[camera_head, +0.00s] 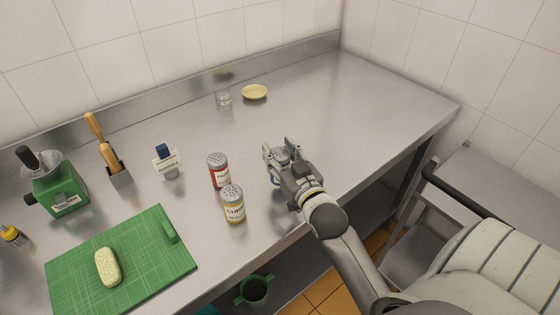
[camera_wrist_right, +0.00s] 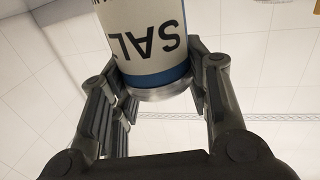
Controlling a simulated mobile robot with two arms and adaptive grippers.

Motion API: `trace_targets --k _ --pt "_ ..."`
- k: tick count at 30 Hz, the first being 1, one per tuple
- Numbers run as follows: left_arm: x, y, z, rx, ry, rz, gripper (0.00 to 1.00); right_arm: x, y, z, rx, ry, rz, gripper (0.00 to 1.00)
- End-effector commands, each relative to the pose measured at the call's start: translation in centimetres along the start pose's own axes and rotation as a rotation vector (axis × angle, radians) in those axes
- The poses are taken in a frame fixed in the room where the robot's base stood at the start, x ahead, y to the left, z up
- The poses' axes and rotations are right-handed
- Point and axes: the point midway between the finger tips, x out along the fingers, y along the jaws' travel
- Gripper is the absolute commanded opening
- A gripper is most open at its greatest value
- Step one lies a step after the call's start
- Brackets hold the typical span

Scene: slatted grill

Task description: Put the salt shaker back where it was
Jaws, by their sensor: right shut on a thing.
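The salt shaker (camera_wrist_right: 150,45) is white with dark SALT lettering, a blue band and a metal end. In the wrist view its lettering is upside down and it sits between the fingers. My right gripper (camera_head: 280,157) is shut on it, over the counter near the front edge. In the head view the shaker's metal top (camera_head: 282,154) shows between the fingers; the rest is mostly hidden. I cannot tell whether its base touches the counter. My left gripper is not in view.
A red-labelled shaker (camera_head: 218,171) and a yellow-labelled curry shaker (camera_head: 233,205) stand left of my right gripper. A green cutting board (camera_head: 160,280) lies at front left. A glass (camera_head: 223,97) and a yellow dish (camera_head: 255,92) are at the back. The steel counter (camera_head: 350,105) is clear to the right.

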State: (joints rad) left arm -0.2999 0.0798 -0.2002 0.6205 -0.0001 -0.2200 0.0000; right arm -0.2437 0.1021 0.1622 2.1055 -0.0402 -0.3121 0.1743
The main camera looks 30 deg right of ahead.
Motion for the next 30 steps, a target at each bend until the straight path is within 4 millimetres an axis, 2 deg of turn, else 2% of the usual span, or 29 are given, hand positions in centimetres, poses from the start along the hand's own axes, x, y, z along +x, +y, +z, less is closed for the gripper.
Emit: trace_targets --k 3,6,18,19,21,24,30 --pt "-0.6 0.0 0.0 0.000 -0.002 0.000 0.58 -0.1 0.0 1.8 0.001 -0.005 0.001 0.17" --pt "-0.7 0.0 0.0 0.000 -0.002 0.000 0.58 -0.1 0.0 2.6 0.000 -0.002 0.000 0.17" --pt "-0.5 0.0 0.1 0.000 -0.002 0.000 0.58 -0.1 -0.1 3.2 0.000 0.000 0.000 0.17" --pt "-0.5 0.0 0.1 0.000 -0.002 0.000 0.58 -0.1 -0.1 3.3 0.000 -0.001 0.000 0.45" --pt "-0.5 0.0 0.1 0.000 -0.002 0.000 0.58 -0.1 -0.1 3.2 0.000 -0.001 0.000 0.54" --pt "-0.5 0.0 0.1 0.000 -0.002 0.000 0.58 -0.1 -0.1 3.2 0.000 -0.001 0.000 0.65" --pt "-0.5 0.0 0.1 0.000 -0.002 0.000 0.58 -0.1 -0.1 3.2 0.000 -0.002 0.000 0.65"
